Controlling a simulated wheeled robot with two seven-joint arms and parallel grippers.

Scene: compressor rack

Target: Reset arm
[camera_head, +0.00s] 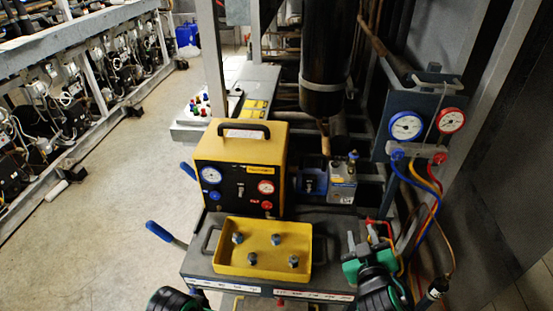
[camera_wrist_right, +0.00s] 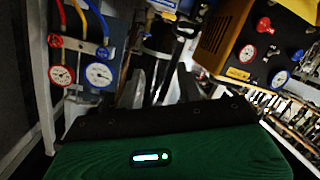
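My right gripper (camera_head: 361,236) is at the lower right in the head view, green with two grey fingers pointing away from me. Its fingers are apart, and I see nothing held between them. It is at the right end of the grey cart top, beside the yellow tray. In the right wrist view the two fingers (camera_wrist_right: 160,88) also stand apart beyond the green gripper body. Of my left arm only a dark rounded part shows at the bottom edge of the head view; its fingers are not visible.
A yellow tray (camera_head: 262,277) with several small fittings sits on the grey cart (camera_head: 196,262). A yellow gauge box (camera_head: 240,180) stands behind it. A gauge manifold (camera_head: 416,150) with coloured hoses hangs close to the right gripper. Open floor (camera_head: 110,220) lies to the left.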

